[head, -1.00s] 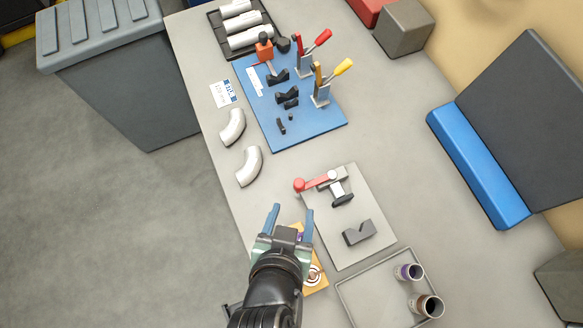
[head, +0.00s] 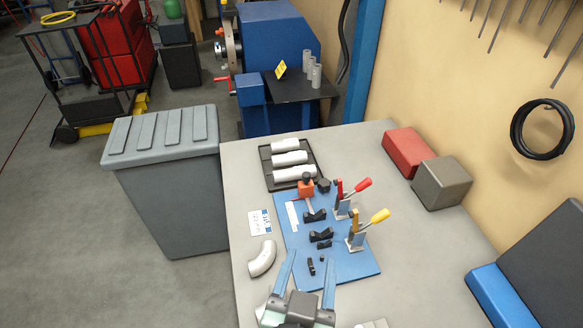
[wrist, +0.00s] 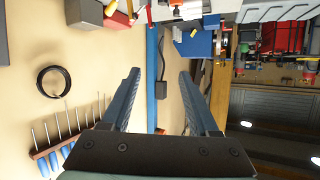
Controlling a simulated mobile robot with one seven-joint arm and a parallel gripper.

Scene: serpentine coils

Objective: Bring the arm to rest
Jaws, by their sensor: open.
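My gripper (head: 307,284) is at the bottom middle of the head view, over the near part of the workbench. Its two blue-grey fingers are spread apart with nothing between them. In the wrist view my gripper (wrist: 158,92) also shows open and empty, with the wall and the workshop beyond it. A silver pipe elbow (head: 262,259) lies on the bench just left of the fingers. The blue fixture plate (head: 350,268) with red-handled and yellow-handled clamps lies beyond and to the right of the fingers.
The workbench (head: 238,180) carries a black tray (head: 267,169) of white tubes, a red box (head: 408,155) and a grey box (head: 441,182). A grey bin (head: 170,190) stands left of it. A blue machine (head: 272,50) stands behind. A cable coil (head: 541,129) hangs on the wall.

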